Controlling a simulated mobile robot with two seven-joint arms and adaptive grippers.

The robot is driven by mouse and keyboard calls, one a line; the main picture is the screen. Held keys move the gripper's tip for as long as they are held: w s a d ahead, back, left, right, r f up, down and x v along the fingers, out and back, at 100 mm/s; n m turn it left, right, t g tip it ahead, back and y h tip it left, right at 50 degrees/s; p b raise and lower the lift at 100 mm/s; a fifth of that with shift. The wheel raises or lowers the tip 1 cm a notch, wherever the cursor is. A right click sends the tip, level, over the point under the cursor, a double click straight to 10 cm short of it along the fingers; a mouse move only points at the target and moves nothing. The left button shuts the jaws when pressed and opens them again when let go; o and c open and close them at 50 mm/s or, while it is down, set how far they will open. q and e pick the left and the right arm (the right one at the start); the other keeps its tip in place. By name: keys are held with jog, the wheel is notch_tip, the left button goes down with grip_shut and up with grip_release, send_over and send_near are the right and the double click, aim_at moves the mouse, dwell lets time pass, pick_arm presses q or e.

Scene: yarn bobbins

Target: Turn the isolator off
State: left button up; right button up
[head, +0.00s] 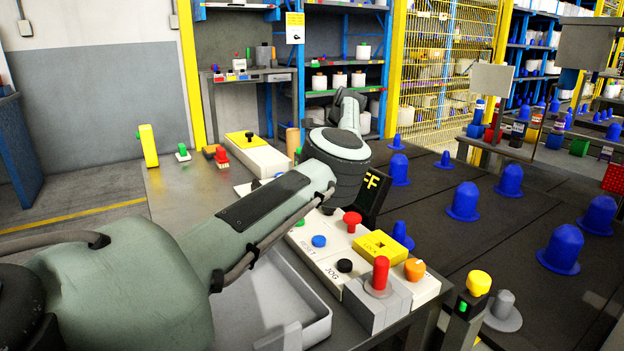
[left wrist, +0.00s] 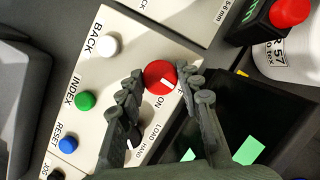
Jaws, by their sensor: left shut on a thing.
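The isolator's red round knob (left wrist: 158,72) is on the pale panel (left wrist: 95,70) in the left wrist view. A white mark on it points to the lower right, near lettering that is partly covered; "ON" reads just below the knob. My left gripper (left wrist: 164,80) has its two fingers closed around the knob, one on each side. In the head view my left arm (head: 265,205) reaches over the panel, and its fingertips are hidden behind the wrist. My right gripper is not in view.
White, green (left wrist: 86,100) and blue (left wrist: 68,145) buttons line the panel. A LOAD/HAND selector (left wrist: 133,137) lies close to the fingers. In the head view a yellow LOCK block (head: 379,247) and a red button on a grey box (head: 380,272) stand nearby. Blue bobbins (head: 464,202) stand at right.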

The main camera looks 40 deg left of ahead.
pick_arm(q)
jog(key=shift+n, duration=0.5)
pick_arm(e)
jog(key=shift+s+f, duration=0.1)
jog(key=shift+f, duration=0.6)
pick_arm(q)
jog(key=o, duration=1.2)
jog(key=shift+c, duration=0.2)
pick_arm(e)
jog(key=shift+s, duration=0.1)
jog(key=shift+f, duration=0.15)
